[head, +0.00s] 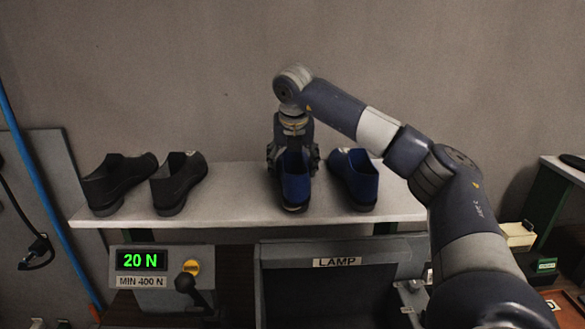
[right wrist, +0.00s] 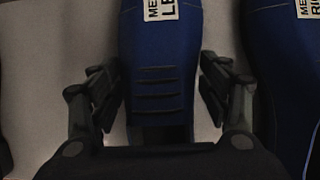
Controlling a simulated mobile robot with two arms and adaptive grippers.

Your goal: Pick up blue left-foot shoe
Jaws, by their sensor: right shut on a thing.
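The blue left-foot shoe (head: 295,188) stands on the light shelf (head: 240,192), heel toward me. In the right wrist view the same shoe (right wrist: 160,55) carries a label with "LE" readable. My right gripper (head: 293,162) reaches down over it from above and is shut on it, one finger on each side, as the right wrist view (right wrist: 160,95) also shows. The shoe appears to be still at shelf height; I cannot tell if it touches. The blue right-foot shoe (head: 354,180) stands just to its right, apart from the gripper. My left gripper is not in view.
Two black shoes (head: 119,183) (head: 178,183) stand on the left part of the shelf. Below are a display reading 20 N (head: 139,260), a lever (head: 188,284) and a dark box labelled LAMP (head: 337,262). The shelf is clear between black and blue shoes.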

